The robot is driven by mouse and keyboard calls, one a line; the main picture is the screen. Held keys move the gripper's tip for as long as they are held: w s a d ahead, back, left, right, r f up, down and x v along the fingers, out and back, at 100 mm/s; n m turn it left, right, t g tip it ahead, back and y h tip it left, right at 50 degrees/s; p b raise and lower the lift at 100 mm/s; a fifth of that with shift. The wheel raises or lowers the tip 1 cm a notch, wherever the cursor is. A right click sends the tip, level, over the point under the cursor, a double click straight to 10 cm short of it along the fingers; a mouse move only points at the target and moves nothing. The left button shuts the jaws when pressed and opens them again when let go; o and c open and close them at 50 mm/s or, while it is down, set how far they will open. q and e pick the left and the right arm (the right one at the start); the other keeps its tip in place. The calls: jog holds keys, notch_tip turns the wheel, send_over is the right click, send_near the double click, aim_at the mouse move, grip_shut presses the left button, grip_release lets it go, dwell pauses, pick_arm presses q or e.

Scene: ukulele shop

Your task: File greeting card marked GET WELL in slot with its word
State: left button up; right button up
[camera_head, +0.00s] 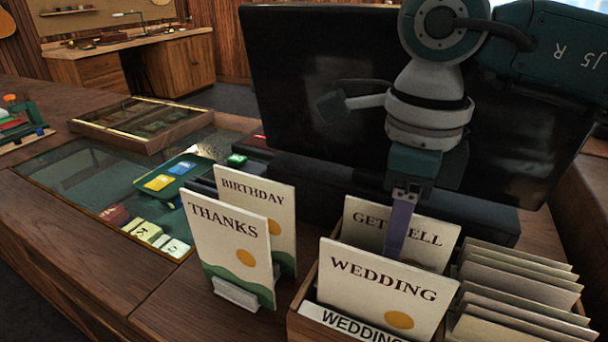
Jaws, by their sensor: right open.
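The GET WELL card (362,222) is cream and stands upright behind the WEDDING card (375,290), which hides its lower part. Both cards are at a wooden card box (296,318); a front label on the box reads WEDDING. Which compartment the GET WELL card stands in is hidden. My right gripper (397,248) points down from above at the GET WELL card. A purple finger crosses in front of the card's lettering, between it and the WEDDING card. The jaws are open; the other finger is not clearly visible. My left gripper is not in view.
A THANKS card (222,250) and a BIRTHDAY card (262,205) stand left of the box. Several envelopes or cards (520,285) are stacked upright on the right. A large dark monitor (310,80) stands behind. The counter at left holds a glass panel (75,180).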

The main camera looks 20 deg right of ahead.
notch_tip(320, 180, up, 9)
jog(key=shift+f+b, duration=0.15)
jog(key=shift+b, duration=0.6)
jog(key=shift+r, duration=0.65)
